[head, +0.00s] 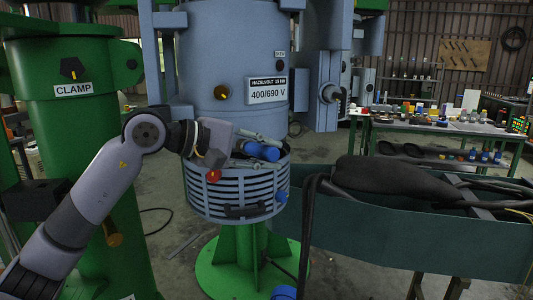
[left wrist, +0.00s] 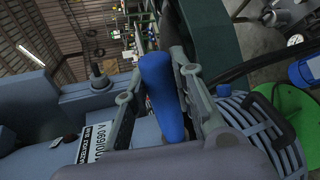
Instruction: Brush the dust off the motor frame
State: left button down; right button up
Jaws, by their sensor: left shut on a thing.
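The motor frame (head: 225,60) is a large grey-blue cylinder with a "400/690 V" label, standing upright above a slatted round basket (head: 225,197). My left gripper (head: 260,149) is at the basket's top rim, in front of the motor's lower side. It is shut on a blue handle (head: 270,154), likely the brush's. In the left wrist view, the blue handle (left wrist: 160,88) lies between the two fingers (left wrist: 162,100), with the motor's label behind. I cannot make out bristles or dust. My right gripper does not show.
A green clamp column (head: 75,120) stands at the left. A teal trough (head: 400,225) with a dark bulky thing (head: 385,178) and cables is at the right. A workbench (head: 440,128) with small items stands behind. A green pedestal (head: 235,255) supports the motor.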

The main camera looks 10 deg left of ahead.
pick_arm(q)
jog(key=shift+w+a+p, duration=0.3)
jog(key=shift+w+a, duration=0.05)
jog(key=shift+w, duration=0.4)
dwell(0.5)
jog(key=shift+d, duration=0.1)
jog(key=shift+w+d+f, duration=0.1)
jog(key=shift+w+d, duration=0.15)
jog(key=shift+d, duration=0.25)
jog(key=shift+w+d, duration=0.25)
jog(key=shift+d, duration=0.2)
jog(key=shift+s+a+b, duration=0.25)
jog(key=shift+a+b, duration=0.05)
jog(key=shift+a, duration=0.25)
jog(key=shift+s+a+b, duration=0.25)
jog(key=shift+a, duration=0.3)
